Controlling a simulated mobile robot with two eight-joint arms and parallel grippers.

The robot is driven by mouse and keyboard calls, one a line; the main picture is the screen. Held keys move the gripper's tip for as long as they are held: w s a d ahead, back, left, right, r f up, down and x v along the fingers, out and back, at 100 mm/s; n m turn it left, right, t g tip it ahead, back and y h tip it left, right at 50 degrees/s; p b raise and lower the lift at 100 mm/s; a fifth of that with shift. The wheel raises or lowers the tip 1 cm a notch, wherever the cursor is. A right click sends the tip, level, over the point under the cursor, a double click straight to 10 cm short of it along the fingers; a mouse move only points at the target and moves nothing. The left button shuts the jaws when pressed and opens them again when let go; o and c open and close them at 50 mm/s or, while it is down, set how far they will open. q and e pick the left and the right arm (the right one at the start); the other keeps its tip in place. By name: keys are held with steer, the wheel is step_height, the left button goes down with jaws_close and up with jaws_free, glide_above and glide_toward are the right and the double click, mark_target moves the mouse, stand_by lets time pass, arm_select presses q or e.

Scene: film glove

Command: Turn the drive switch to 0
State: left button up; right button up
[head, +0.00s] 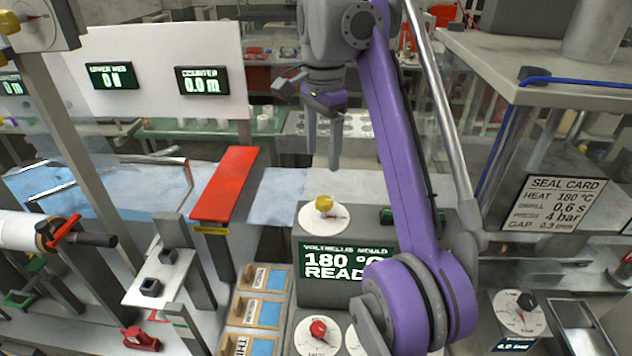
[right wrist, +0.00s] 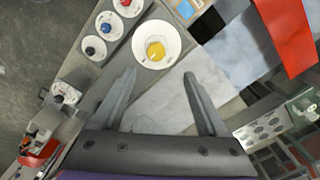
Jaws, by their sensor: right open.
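A yellow knob (head: 324,203) sits on a round white dial on top of the grey console. It also shows in the right wrist view (right wrist: 156,50). A red knob (head: 319,328) on a white dial is on the console's lower front. I cannot read which dial is the drive switch. My right gripper (head: 322,160) is open and empty, fingers pointing down, above and apart from the yellow knob. In the right wrist view the yellow knob shows just beyond and between the fingertips (right wrist: 160,80). My left gripper is not in view.
A display reading 180 °C (head: 335,262) is on the console front, partly behind my purple right arm. A red bar (head: 226,183) stands left of the gripper. A black knob (head: 526,301) is at the lower right. A grey shelf (head: 545,65) juts in at the upper right.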

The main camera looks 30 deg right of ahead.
mark_target(324, 200)
steer(key=f+b, duration=0.1)
steer(key=f, duration=0.2)
steer(key=f+b, duration=0.2)
steer(key=f, duration=0.1)
steer(key=s+f+b, duration=0.1)
steer(key=f, duration=0.2)
steer(key=shift+f+b, duration=0.2)
steer(key=shift+b, duration=0.15)
steer(key=shift+w+f, duration=0.1)
steer(key=shift+f, duration=0.5)
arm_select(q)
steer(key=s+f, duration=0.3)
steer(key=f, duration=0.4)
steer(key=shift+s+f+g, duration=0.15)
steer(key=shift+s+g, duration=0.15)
arm_select(e)
steer(key=shift+c, duration=0.3)
jaws_close()
